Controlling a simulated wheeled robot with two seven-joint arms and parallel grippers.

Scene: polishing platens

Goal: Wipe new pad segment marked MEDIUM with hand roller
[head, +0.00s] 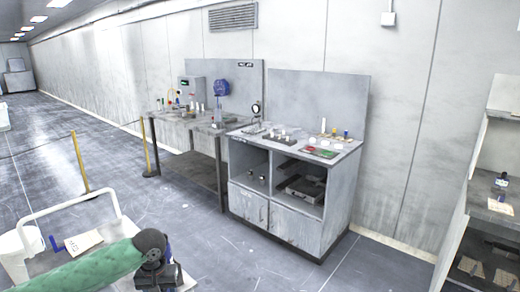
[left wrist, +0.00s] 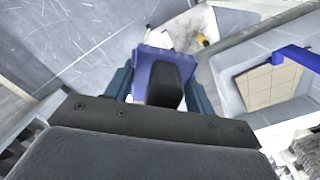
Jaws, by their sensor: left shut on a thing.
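My left arm comes in at the bottom left of the head view, with the left gripper (head: 170,276) low over a white cart. In the left wrist view the left gripper (left wrist: 160,92) is shut on a blue and black thing (left wrist: 158,66). It may be the hand roller, but no roller barrel can be made out. A tan pad segment (head: 84,241) with a small dark marking lies on the cart, left of the gripper; I cannot read the marking surely. A tan surface with grid lines (left wrist: 268,82) shows at the right of the wrist view. My right gripper is out of view.
The cart has a white rail handle (head: 92,196) and a blue part (head: 54,244) beside the pad. A grey cabinet bench (head: 290,205) and a table (head: 190,130) stand along the wall. A shelf unit (head: 455,240) is at right. Floor between is clear.

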